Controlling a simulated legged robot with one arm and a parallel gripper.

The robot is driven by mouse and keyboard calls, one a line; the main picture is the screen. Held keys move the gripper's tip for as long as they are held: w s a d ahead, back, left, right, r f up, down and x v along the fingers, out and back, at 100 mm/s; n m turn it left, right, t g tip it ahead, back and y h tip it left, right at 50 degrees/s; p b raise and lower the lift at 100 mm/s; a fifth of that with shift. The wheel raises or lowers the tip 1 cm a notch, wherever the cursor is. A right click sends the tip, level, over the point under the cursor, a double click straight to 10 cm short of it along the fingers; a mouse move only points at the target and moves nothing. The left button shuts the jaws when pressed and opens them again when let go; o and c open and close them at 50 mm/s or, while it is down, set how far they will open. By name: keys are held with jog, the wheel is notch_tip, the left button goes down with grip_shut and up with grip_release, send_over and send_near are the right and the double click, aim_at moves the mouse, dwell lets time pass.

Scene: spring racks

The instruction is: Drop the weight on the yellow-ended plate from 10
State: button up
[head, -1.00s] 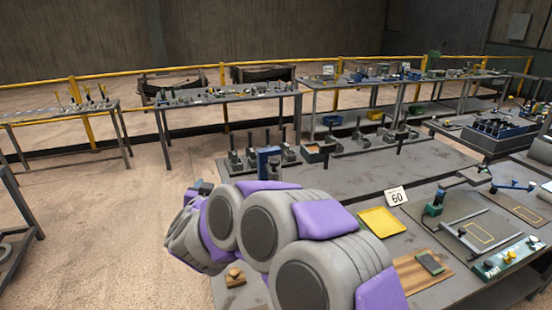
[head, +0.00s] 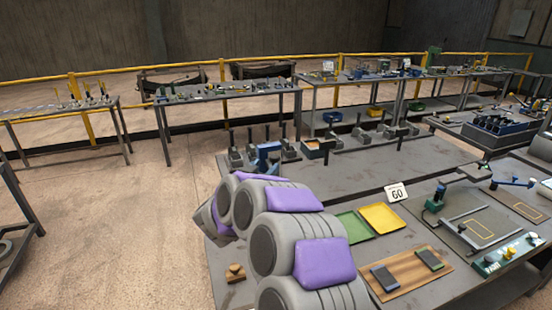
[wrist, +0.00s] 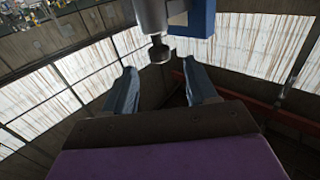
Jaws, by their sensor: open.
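My gripper (wrist: 163,86) is open and empty in the wrist view, its two blue-grey fingers apart. A grey cylinder with a small knob (wrist: 160,50) shows just beyond and between the fingertips, beside a blue bracket (wrist: 202,18); I cannot tell whether it is the weight. In the head view a blue bracket (head: 265,153) stands among grey upright devices behind my arm, which hides my gripper. A plate with yellow ends cannot be made out. A white card reading 60 (head: 397,192) stands on the near bench; no 10 is readable.
The near bench holds a green tray (head: 354,226), a yellow tray (head: 383,218), a wooden board (head: 408,273) with two dark blocks, and a wooden knob (head: 235,272). A green clamp arm (head: 436,198) stands at the right. Open floor (head: 110,230) lies left.

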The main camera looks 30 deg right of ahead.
aim_at(276, 156)
jog(key=b+x, duration=0.1)
jog(key=x, duration=0.8)
jog(key=shift+a, duration=0.1)
grip_shut()
dwell(0.4)
